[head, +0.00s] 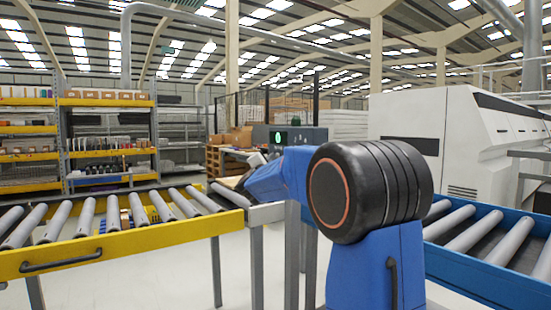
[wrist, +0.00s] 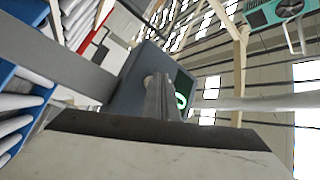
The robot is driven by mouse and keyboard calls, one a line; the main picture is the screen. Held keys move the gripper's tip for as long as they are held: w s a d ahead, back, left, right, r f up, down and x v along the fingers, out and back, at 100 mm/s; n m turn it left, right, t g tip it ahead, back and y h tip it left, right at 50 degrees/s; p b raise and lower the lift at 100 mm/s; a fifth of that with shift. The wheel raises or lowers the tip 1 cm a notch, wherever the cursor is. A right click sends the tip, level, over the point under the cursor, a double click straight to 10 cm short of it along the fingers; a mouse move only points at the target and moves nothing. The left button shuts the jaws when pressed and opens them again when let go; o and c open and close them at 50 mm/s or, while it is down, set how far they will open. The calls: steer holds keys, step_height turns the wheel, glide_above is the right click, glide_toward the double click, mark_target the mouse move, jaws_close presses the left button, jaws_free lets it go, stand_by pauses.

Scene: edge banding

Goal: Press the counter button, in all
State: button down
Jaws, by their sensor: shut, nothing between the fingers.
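The counter is a dark grey box (head: 312,132) with a green-lit display (head: 278,137) that appears to read 0. It stands beyond my blue arm in the head view. In the wrist view the box (wrist: 136,84) is close ahead, tilted in the picture, with its green display (wrist: 184,92) at its right. My gripper (wrist: 160,84) is shut and empty, its fingers pointing at the box face. A small pale round part, perhaps the button, shows beside the fingertips and is partly hidden by them. I cannot tell whether they touch. My arm hides the gripper in the head view.
A yellow-railed roller conveyor (head: 120,248) lies at the left, and a blue-railed one (head: 480,262) at the right. A grey post stands below the counter, close to my arm. Shelves (head: 108,140) and a large white machine (head: 408,118) stand farther back.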

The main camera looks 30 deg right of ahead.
stand_by(0.3)
steer(key=shift+a, duration=0.9)
steer(key=shift+s+a, duration=0.15)
steer(key=shift+a, duration=2.35)
